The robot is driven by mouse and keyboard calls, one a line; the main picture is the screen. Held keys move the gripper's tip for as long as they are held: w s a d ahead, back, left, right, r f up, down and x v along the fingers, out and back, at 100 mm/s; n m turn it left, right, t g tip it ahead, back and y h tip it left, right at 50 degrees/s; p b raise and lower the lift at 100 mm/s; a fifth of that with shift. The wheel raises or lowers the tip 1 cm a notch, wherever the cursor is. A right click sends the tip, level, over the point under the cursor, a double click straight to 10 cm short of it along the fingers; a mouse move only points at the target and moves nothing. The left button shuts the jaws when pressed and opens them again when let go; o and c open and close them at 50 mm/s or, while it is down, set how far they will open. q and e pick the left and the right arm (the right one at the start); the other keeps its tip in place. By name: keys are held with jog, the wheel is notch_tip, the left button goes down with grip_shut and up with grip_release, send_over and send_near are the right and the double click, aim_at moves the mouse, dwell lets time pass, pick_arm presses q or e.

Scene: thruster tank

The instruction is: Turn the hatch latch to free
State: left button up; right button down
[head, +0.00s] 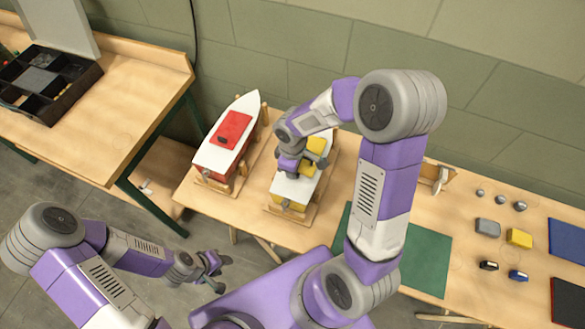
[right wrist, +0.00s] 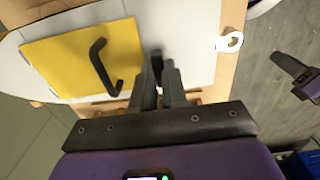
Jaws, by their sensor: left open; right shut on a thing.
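The white boat with the yellow hatch (head: 317,146) sits in a wooden cradle on the bench. In the right wrist view the yellow hatch (right wrist: 60,55) lies on the white deck and carries a black bent handle (right wrist: 102,65). My right gripper (head: 291,160) is over this boat. In the wrist view its fingers (right wrist: 163,75) are shut on a small dark latch (right wrist: 157,62) beside the hatch; the fingers hide much of it, so its angle is unclear. My left gripper (head: 217,272) is open and empty, low in front of the bench.
A second boat with a red hatch (head: 231,129) stands close on the left. A green mat (head: 428,262), small blocks and knobs lie to the right. An open dark parts box (head: 47,82) sits on the left table.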

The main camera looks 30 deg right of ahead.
jog(key=c, duration=1.2)
grip_release()
jog(key=shift+o, duration=0.2)
notch_tip(320, 180, up, 8)
jog(key=shift+f+p, duration=0.2)
jog(key=shift+p, duration=0.45)
